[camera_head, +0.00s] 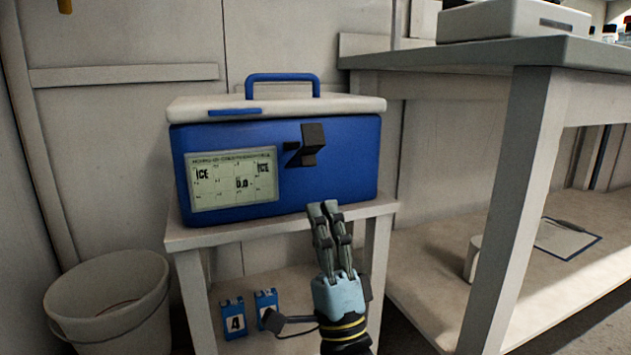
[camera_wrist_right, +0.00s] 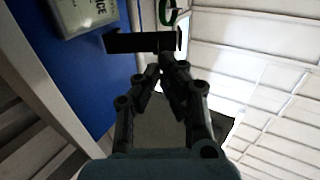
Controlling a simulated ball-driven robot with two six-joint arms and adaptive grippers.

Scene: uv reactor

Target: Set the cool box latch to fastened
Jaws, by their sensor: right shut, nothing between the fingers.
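The cool box (camera_head: 340,165) is blue with a white lid (camera_head: 350,104) and a blue carry handle. It stands on a small white stand, and its lid looks closed. The black latch (camera_head: 310,145) is on the upper front face, with a block that sticks out from the front. My right gripper (camera_head: 325,208) is shut and empty, in front of the box's lower front edge and below the latch. In the right wrist view the fingers (camera_wrist_right: 165,66) point toward the dark latch bar (camera_wrist_right: 140,41), just beyond their tips. I cannot tell whether they touch. My left gripper is not in view.
A white bucket (camera_head: 110,300) stands at left. A white table (camera_head: 540,52) is at right, its leg close to the stand.

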